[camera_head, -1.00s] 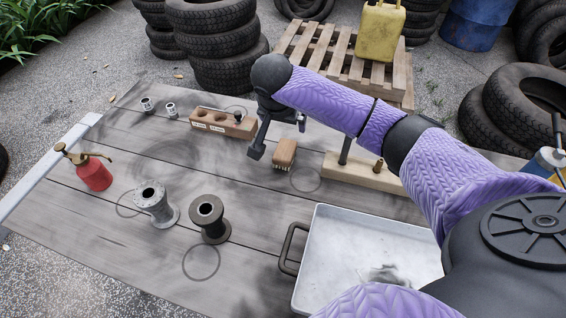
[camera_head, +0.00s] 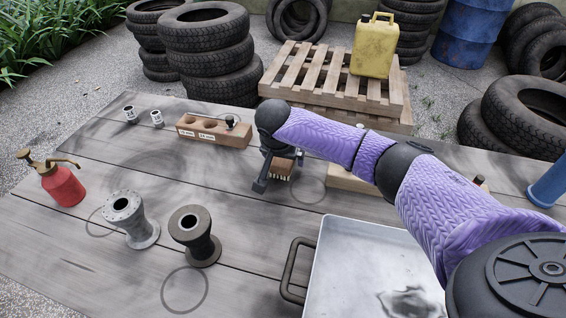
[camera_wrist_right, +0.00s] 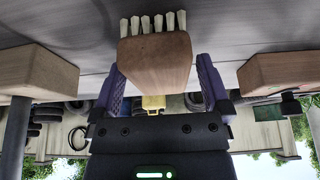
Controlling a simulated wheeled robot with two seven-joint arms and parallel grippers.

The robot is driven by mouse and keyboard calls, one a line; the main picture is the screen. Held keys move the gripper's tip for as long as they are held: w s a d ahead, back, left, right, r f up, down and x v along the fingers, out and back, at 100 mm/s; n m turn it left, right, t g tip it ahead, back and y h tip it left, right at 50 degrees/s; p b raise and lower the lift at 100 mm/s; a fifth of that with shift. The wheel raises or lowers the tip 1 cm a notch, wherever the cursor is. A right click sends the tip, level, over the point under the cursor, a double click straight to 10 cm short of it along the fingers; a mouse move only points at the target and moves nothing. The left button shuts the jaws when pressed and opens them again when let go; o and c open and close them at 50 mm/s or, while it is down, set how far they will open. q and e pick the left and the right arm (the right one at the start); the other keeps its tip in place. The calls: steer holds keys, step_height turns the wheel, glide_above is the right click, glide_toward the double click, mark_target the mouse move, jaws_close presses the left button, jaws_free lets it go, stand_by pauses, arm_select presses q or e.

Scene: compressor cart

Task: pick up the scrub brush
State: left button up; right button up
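The scrub brush (camera_head: 281,167) has a reddish-brown wooden block and pale bristles. It lies on the grey plank table, partly hidden by my right gripper (camera_head: 279,173) in the head view. In the right wrist view, the brush (camera_wrist_right: 155,62) sits between the two purple-sided fingers of my right gripper (camera_wrist_right: 161,82), its bristles toward the table. The fingers stand apart on either side of the block, and a narrow gap shows beside it at the right. My left gripper is in neither view.
A wooden block with holes (camera_head: 213,132) stands left of the brush; a wooden stand (camera_head: 345,181) is close on the right, partly behind my arm. A metal tray (camera_head: 365,265), two spools (camera_head: 130,220) (camera_head: 194,236) and a red sprayer (camera_head: 62,184) stand nearer. Bare planks lie between.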

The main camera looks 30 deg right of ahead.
steer(key=c, duration=1)
steer(key=shift+c, duration=0.6)
step_height(320, 180, up, 10)
steer(key=p, duration=0.5)
steer(key=shift+f, duration=0.25)
steer(key=shift+r, duration=0.3)
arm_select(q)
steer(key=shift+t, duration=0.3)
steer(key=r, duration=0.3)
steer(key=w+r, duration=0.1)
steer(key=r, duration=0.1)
